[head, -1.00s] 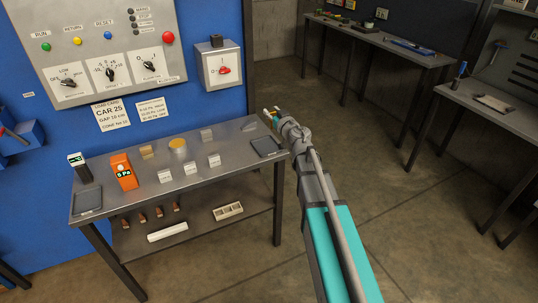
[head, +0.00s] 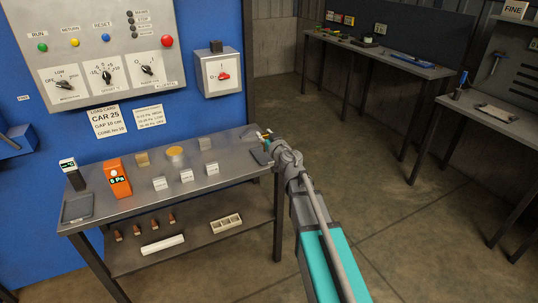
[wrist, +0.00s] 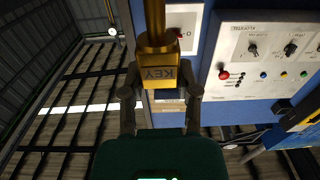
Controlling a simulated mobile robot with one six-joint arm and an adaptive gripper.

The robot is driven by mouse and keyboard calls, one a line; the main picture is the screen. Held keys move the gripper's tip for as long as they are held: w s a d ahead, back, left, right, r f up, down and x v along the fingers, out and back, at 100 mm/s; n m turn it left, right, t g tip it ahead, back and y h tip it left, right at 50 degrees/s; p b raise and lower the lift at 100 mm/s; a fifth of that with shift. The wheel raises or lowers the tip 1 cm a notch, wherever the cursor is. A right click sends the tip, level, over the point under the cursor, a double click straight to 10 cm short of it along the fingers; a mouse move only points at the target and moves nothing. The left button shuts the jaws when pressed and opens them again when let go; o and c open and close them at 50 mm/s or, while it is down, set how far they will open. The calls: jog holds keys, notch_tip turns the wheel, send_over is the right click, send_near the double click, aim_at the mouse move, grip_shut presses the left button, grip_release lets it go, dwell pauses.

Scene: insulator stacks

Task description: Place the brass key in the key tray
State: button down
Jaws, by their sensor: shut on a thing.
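The brass key (wrist: 167,70), its block stamped KEY, fills the middle of the wrist view. My gripper (wrist: 161,92) is shut on its block, one finger on each side, with the shaft toward the top of the picture. In the head view my gripper (head: 266,138) is at the right end of the steel table (head: 215,172), and the key there is too small to make out clearly. A dark flat tray (head: 261,158) lies at that end, close to my gripper and partly hidden by it. A second dark tray (head: 77,208) lies at the left end. I cannot read which is the key tray.
An orange meter (head: 118,178), a black handheld device (head: 72,175), a brass disc (head: 175,153) and several small blocks stand on the table. A control panel (head: 105,50) and a switch box (head: 219,72) are on the blue wall behind.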

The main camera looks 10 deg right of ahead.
jog(key=w+d+f+b, duration=0.3)
jog(key=w+f+b, duration=0.6)
jog(key=w, duration=0.3)
jog(key=shift+w, duration=0.4)
jog(key=shift+d, duration=0.1)
jog(key=shift+w+d+f+b, duration=0.1)
jog(key=shift+w+f+b, duration=0.1)
jog(key=shift+f+b, duration=0.8)
jog(key=shift+w+f+b, duration=0.2)
jog(key=shift+f+b, duration=0.8)
jog(key=shift+f, duration=0.1)
jog(key=shift+c, duration=1.8)
grip_release()
